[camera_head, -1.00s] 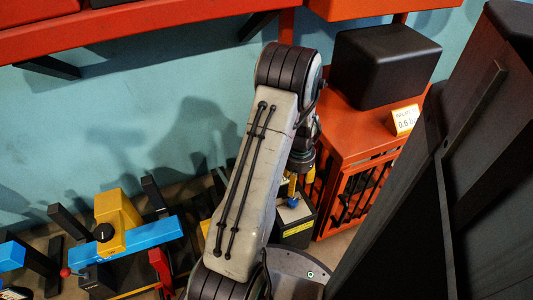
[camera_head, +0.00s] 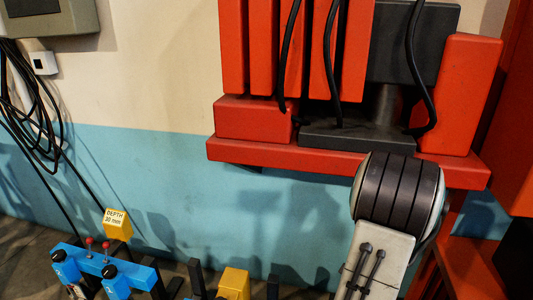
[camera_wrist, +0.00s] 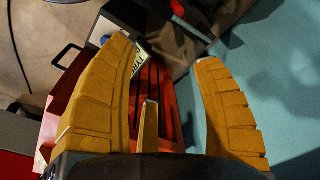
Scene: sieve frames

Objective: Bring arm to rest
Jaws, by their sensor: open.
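My arm (camera_head: 372,262) shows at the lower right of the head view, with its dark ribbed joint in front of the red wall shelf's right part. My gripper (camera_wrist: 165,58) shows in the wrist view. Its yellow ribbed fingers stand wide apart, with nothing between them. The gripper itself is out of the head view. Beyond the fingers, the wrist view shows a red slatted cabinet (camera_wrist: 85,78) and a dark box with a pale label (camera_wrist: 137,57).
A red shelf (camera_head: 300,157) with red blocks and black cables is on the wall. Blue and yellow fixtures (camera_head: 105,265) stand at the lower left. Cables (camera_head: 30,120) hang from a grey box at the far left. The blue wall (camera_head: 150,165) between is bare.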

